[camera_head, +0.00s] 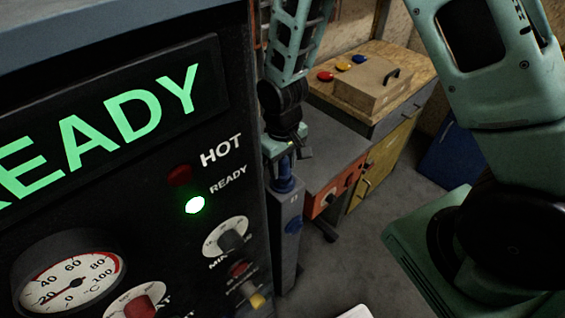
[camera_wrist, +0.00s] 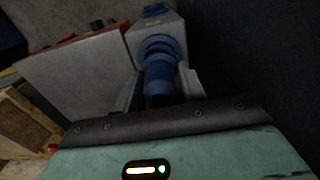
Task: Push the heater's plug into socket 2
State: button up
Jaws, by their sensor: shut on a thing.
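The blue plug (camera_head: 285,183) is upright between the fingers of my gripper (camera_head: 287,153), at the top of a grey post (camera_head: 286,245). In the wrist view the blue plug (camera_wrist: 160,78) sits between both fingers, which are shut on it. Its far end meets a blue ring on the grey post (camera_wrist: 152,33); how deep it sits I cannot tell. A small mark, seemingly "II", is on the post's front. Below it is a blue round socket (camera_head: 293,226), and a blue part (camera_wrist: 155,9) shows at the post's far side in the wrist view.
A dark panel (camera_head: 130,180) with a lit READY sign, gauge and knobs fills the left, close beside the post. Floor is clear at the centre right.

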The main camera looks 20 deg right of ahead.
jog(key=shift+f+b, duration=0.6)
jog(key=shift+f, duration=0.3)
dwell(0.4)
jog(key=o, duration=1.1)
jog(key=shift+r, duration=0.15)
notch_tip(320, 180, up, 17)
jog(key=shift+r+b, duration=0.1)
jog(key=shift+b, duration=0.9)
jog(key=shift+s, duration=0.1)
